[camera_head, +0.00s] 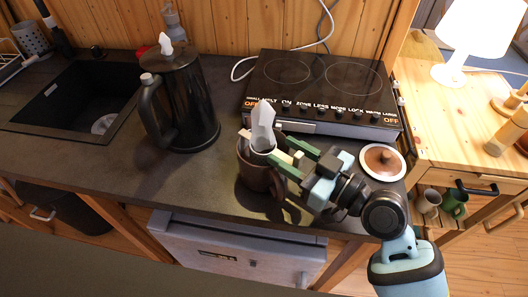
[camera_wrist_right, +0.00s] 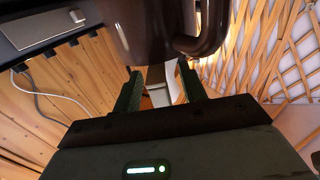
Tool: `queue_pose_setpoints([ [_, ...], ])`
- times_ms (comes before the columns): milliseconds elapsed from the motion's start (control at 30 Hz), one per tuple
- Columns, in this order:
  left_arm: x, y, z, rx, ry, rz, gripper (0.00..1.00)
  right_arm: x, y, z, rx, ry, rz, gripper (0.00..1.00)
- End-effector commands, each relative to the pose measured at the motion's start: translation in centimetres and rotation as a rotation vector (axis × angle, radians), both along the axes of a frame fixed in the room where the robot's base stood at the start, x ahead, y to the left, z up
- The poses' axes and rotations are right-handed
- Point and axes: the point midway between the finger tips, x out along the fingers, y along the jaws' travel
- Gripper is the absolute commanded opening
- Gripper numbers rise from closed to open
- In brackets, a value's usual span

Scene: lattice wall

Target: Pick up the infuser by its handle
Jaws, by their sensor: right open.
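The infuser (camera_head: 263,125) stands in a brown mug (camera_head: 256,176) on the dark counter, its pale faceted handle pointing up. Its lower part is hidden inside the mug. My right gripper (camera_head: 264,148) reaches in from the right just above the mug rim. Its open fingers lie on either side of the infuser. In the right wrist view a pale strip of the infuser (camera_wrist_right: 157,84) shows between the two green fingers (camera_wrist_right: 160,88), and the mug (camera_wrist_right: 150,28) is at the top. Contact with the handle cannot be told. My left gripper is not in view.
A black kettle (camera_head: 185,105) stands left of the mug. A black cooktop (camera_head: 322,88) is behind the gripper. A round brown-and-white lid (camera_head: 382,161) lies right of it. A sink (camera_head: 75,100) is at far left; the counter between sink and kettle's front is clear.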

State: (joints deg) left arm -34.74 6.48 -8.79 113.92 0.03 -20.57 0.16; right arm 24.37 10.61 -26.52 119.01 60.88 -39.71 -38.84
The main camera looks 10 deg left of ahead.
Motion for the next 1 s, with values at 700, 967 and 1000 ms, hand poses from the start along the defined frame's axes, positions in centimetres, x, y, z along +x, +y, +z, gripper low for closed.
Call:
queue_pose_setpoints([
  [700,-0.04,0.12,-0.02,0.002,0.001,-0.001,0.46,0.27,0.48,-0.07,0.0,0.001,0.0,0.0],
  [967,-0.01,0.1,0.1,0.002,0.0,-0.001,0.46,0.27,0.48,0.36,0.0,-0.001,0.0,0.0],
  [1000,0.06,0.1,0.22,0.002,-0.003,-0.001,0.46,0.28,0.48,0.75,0.0,-0.004,0.0,0.0],
])
